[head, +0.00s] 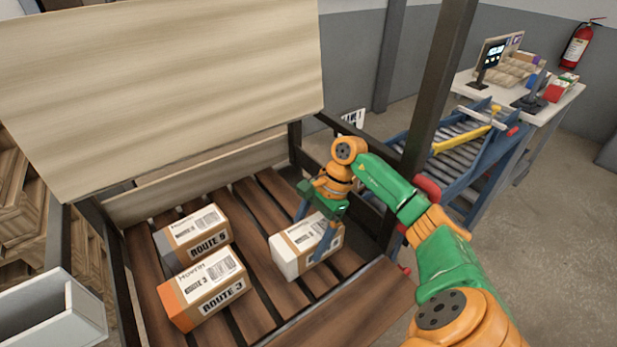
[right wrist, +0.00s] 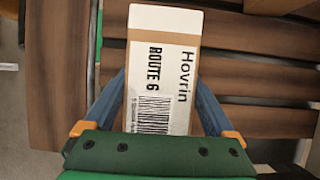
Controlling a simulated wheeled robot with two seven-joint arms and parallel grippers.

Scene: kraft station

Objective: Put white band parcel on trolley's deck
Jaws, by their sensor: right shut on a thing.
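The white band parcel (head: 290,257) is a kraft carton with a white end and a white label. It sits on or just above a dark slatted wooden deck (head: 258,215), inside a dark frame with pale wooden panels. My right gripper (head: 311,238) is above the parcel with its blue fingers closed on its two sides. In the right wrist view the parcel (right wrist: 162,65) lies between the fingers, its label reading Hovrin, ROUTE 6. I cannot tell whether its underside touches the slats. My left gripper is not in view.
A grey band parcel (head: 196,236) and an orange band parcel (head: 203,288) stand left on the slats. A dark post (head: 437,85) rises beside my right arm. A blue-framed roller unit (head: 465,150) and a white packing table (head: 550,112) stand beyond, right.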

